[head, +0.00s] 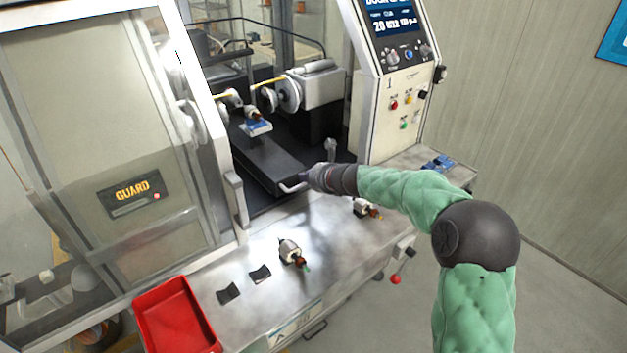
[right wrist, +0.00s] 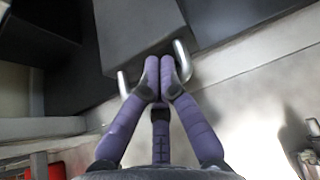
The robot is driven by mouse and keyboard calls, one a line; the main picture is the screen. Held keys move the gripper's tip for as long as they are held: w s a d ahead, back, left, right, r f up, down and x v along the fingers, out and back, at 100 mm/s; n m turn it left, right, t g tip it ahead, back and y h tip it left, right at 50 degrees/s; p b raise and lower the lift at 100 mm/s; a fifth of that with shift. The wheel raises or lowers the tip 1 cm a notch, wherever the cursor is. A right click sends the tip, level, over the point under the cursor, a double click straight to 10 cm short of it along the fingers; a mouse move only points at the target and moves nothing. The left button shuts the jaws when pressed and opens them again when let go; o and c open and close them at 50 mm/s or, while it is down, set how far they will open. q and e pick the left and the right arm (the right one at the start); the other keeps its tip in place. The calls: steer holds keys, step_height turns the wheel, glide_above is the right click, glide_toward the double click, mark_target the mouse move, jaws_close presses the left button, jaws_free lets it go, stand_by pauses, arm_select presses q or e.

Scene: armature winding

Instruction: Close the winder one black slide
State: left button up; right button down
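The black slide (head: 265,165) sits inside the winder, drawn out toward the front opening, and carries a blue fixture (head: 257,127) with a small armature on it. Its silver bar handle (head: 290,188) is at the slide's front end. My right gripper (head: 316,178) is at this handle. In the right wrist view the purple fingers (right wrist: 160,80) come together over the middle of the handle (right wrist: 183,62), with its two ends showing on either side. The fingers hide the handle's middle. The slide's front (right wrist: 135,35) shows just beyond the fingertips. My left gripper is out of view.
The guard door (head: 110,130) stands left of the opening. The control panel (head: 385,90) is at right. Two armatures (head: 291,252) (head: 366,208), black pieces (head: 260,274) and a red bin (head: 175,315) are at the front ledge.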

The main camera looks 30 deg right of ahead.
mark_target(292, 168)
steer(key=shift+w+f, duration=0.3)
steer(key=shift+w, duration=0.3)
steer(key=shift+w+a+p, duration=0.15)
steer(key=shift+w+p, duration=0.45)
steer(key=shift+w, duration=0.75)
steer(key=shift+w+a+p, duration=0.1)
steer(key=shift+w+p, duration=0.45)
steer(key=shift+w, duration=0.8)
